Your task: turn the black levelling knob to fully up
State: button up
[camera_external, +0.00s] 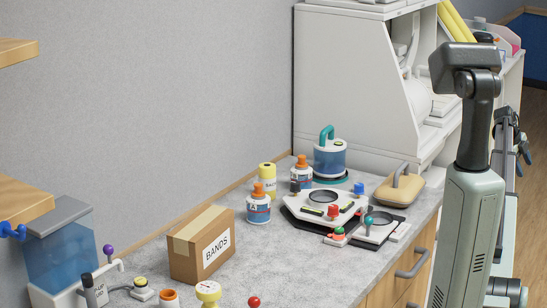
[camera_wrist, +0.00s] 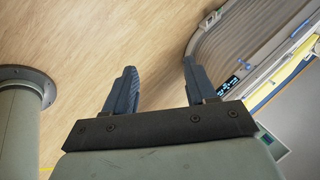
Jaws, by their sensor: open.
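A low white levelling base with cut corners (camera_external: 290,208) stands on the grey counter in the external view. A small black knob (camera_external: 295,187) sits at its left back corner, a red one (camera_external: 333,209) at the front and a blue one (camera_external: 359,188) at the right back. The knob's setting is too small to read. My gripper (camera_wrist: 160,88) shows in the wrist view with its two dark fingers apart and nothing between them. It points over the wooden floor, away from the counter. The knob is not in the wrist view.
A teal-handled blue container (camera_external: 330,160) stands behind the base, with orange-capped bottles (camera_external: 258,205) to its left. A cardboard BANDS box (camera_external: 202,245) stands at front left. A tan handled block (camera_external: 398,187) is at right. A grey curved structure (camera_wrist: 235,40) shows in the wrist view.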

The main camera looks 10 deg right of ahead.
notch_tip(320, 180, up, 11)
jog(key=s+d+m, duration=0.1)
jog(key=m, duration=0.3)
jog(key=w+a+r+n+t+y, duration=0.15)
jog(key=w+a, duration=0.35)
jog(key=a, duration=0.6)
jog(key=w+a+r+n+t+y, duration=0.15)
jog(key=w+a, duration=0.25)
jog(key=a, duration=0.7)
jog(key=n+y, duration=0.7)
jog(key=n, duration=0.3)
send_near(296, 183)
jog(key=shift+m, duration=0.3)
jog(key=x, duration=0.9)
jog(key=shift+w, duration=0.15)
grip_shut()
